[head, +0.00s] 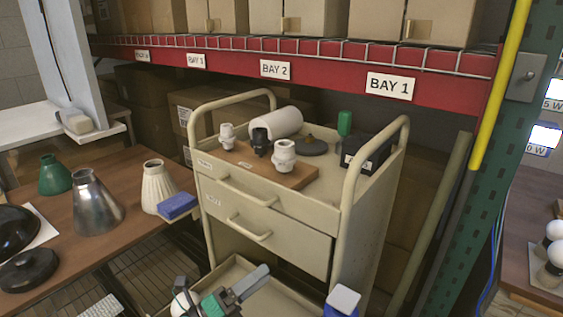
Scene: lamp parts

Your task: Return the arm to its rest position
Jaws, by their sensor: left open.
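My left gripper (225,290) is low in the head view, in front of the beige cart (285,235) and over its lower tray. Its grey fingers are apart, and a teal part shows beside them. I see nothing held between them. My right gripper is not in view. On the cart's top, a wooden board (245,168) carries a white socket (227,136), a black socket (260,142) and a larger white socket (284,156).
Lampshades in green (55,176), metal (97,205) and cream (158,188) stand on the left table with a blue block (177,206). A white-topped blue block (342,301) is at the bottom. A green post (460,190) and yellow pole (500,90) stand right.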

